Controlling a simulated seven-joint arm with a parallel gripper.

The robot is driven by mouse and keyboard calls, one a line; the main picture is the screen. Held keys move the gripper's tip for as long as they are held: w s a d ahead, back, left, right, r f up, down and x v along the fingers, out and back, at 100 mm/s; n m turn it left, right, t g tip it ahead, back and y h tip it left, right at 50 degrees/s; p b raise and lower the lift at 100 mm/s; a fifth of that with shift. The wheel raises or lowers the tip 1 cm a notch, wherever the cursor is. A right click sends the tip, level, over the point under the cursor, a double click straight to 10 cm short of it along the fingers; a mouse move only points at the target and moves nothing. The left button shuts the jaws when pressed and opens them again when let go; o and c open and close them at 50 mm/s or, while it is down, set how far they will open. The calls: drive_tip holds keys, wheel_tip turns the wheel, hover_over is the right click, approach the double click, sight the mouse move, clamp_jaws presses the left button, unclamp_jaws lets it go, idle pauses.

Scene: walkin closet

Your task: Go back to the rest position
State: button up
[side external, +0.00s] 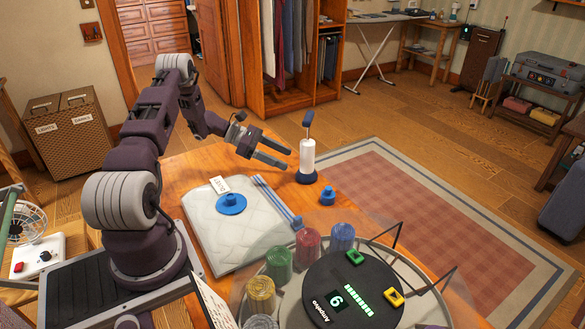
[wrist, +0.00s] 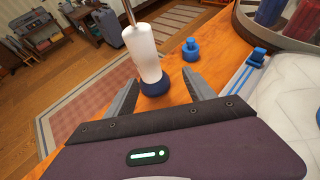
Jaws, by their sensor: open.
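My gripper (side external: 274,152) is open and empty above the wooden table, held out toward its far edge. In the wrist view my gripper (wrist: 164,92) has its two fingers spread wide with nothing between them. A white cylinder on a dark blue base (side external: 307,160) stands upright just beyond the fingertips, apart from them in the side view. It also shows in the wrist view (wrist: 143,52), beyond the gap between the fingers.
A small blue knobbed piece (side external: 328,196) stands on the table. A quilted white pad (side external: 232,250) bears a blue disc (side external: 231,204). Several coloured jars, one green (side external: 278,264), stand around a black round device (side external: 352,290). A patterned rug (side external: 430,210) lies on the floor beyond.

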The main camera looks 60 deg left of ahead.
drive_tip(key=s+d+r+m+g+y, duration=0.2)
drive_tip(key=s+d+r+m+g, duration=0.25)
drive_tip(key=d+r+m, duration=0.6)
drive_tip(key=s+d+r+m+g+y, duration=0.1)
drive_tip(key=s+d+r+m+g, duration=0.35)
drive_tip(key=d+r, duration=0.95)
drive_tip(key=s+d+r+m+t+y, duration=0.1)
drive_tip(key=s+d+m+t+y, duration=0.1)
drive_tip(key=s+m, duration=0.4)
drive_tip(key=s+d+r+m+t+y, duration=0.1)
drive_tip(key=s+d+m, duration=0.4)
drive_tip(key=s, duration=0.6)
drive_tip(key=shift+s+d+m+t+y, duration=0.15)
drive_tip(key=shift+s+m+t+y, duration=0.1)
drive_tip(key=shift+m+t+y, duration=0.75)
